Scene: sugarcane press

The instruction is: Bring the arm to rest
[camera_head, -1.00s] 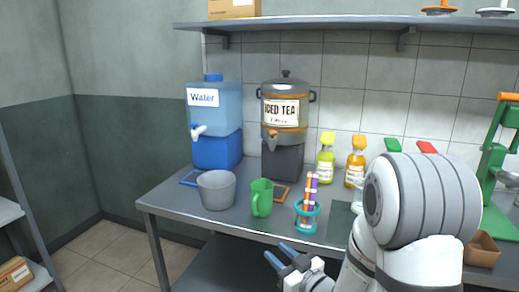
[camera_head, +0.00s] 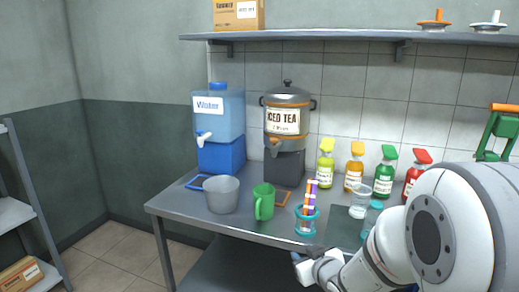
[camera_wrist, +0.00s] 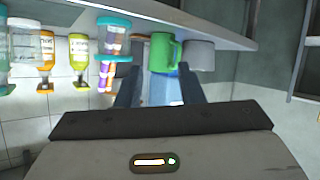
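My arm fills the lower right of the head view. My gripper (camera_head: 298,258) is partly in view there, low in front of the table's front edge, with most of its fingers hidden. In the wrist view my gripper (camera_wrist: 158,88) shows two dark fingers apart with nothing between them. The wrist view is upside down; beyond the fingers it shows a green mug (camera_wrist: 162,52) and a grey bucket (camera_wrist: 200,55). In the head view the green mug (camera_head: 264,203) and the grey bucket (camera_head: 221,194) stand upright on the table (camera_head: 172,207), apart from my gripper.
A water dispenser (camera_head: 219,115) and an iced tea urn (camera_head: 287,112) stand at the back. A cup of colored sticks (camera_head: 306,215), clear glasses (camera_head: 360,201) and several bottles (camera_head: 354,170) stand to the right. A shelf unit (camera_head: 18,211) is at left; the floor between is free.

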